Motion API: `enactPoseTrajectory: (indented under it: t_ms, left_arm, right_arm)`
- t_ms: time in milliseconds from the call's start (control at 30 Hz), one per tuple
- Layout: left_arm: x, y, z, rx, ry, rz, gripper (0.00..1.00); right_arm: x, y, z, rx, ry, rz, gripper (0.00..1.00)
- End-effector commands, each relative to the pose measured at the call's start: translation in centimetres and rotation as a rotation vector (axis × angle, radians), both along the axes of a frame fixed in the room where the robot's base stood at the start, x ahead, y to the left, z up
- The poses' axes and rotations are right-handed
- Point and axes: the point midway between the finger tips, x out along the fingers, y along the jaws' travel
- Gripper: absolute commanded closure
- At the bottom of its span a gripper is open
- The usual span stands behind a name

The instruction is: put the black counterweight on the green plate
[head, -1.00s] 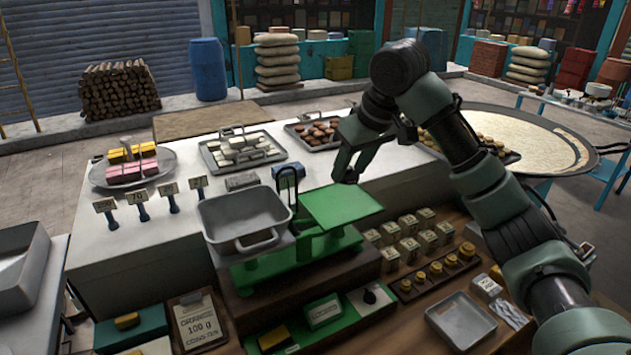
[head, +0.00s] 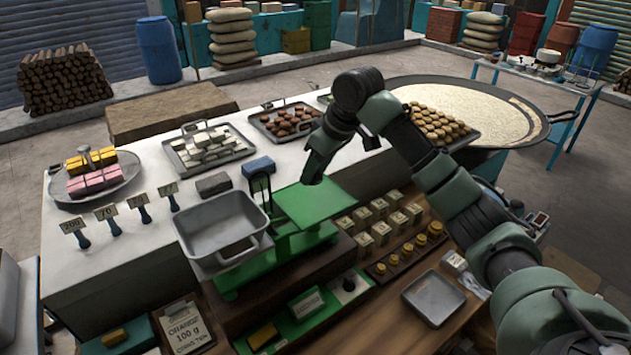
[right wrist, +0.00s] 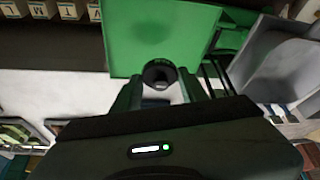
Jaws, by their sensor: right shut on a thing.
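The green plate (head: 325,208) is the flat square pan on the right of a green balance scale; it is bare apart from what my gripper hides. My right gripper (head: 313,177) hangs over its far part in the head view. In the right wrist view the fingers (right wrist: 160,88) are shut on the black counterweight (right wrist: 160,70), a small round dark piece. The green plate (right wrist: 150,30) lies right behind it there, with a dark shadow on it. I cannot tell whether the counterweight touches the plate. My left gripper is not in view.
The scale's grey metal pan (head: 222,228) sits left of the plate; it also shows in the right wrist view (right wrist: 275,60). A dark upright post (head: 260,188) stands between them. Small labelled blocks (head: 382,222) stand right of the scale. A tray of brown pieces (head: 290,122) lies behind.

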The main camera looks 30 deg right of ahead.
Motion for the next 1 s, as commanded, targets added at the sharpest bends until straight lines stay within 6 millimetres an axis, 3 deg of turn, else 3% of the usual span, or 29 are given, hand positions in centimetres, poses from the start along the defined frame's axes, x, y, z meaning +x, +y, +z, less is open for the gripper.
enactPoseTrajectory:
  t_ms: [467, 833, 867, 933, 1000]
  left_arm:
    - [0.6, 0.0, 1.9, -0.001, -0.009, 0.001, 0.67]
    - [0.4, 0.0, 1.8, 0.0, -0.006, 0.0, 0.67]
    - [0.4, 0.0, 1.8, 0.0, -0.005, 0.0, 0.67]
    - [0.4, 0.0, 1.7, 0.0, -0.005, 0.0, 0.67]
    - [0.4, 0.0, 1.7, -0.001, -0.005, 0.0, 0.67]
  right_arm:
    - [0.0, -0.1, -5.1, 0.0, -0.001, -0.001, 1.0]
    - [0.1, 0.0, -5.6, 0.0, -0.002, -0.001, 1.0]
    - [0.0, 0.0, -5.7, 0.0, -0.001, -0.001, 0.54]
    - [0.0, 0.0, -5.7, 0.0, -0.001, -0.001, 0.35]
    - [0.0, 0.0, -5.7, 0.0, -0.001, -0.001, 0.35]
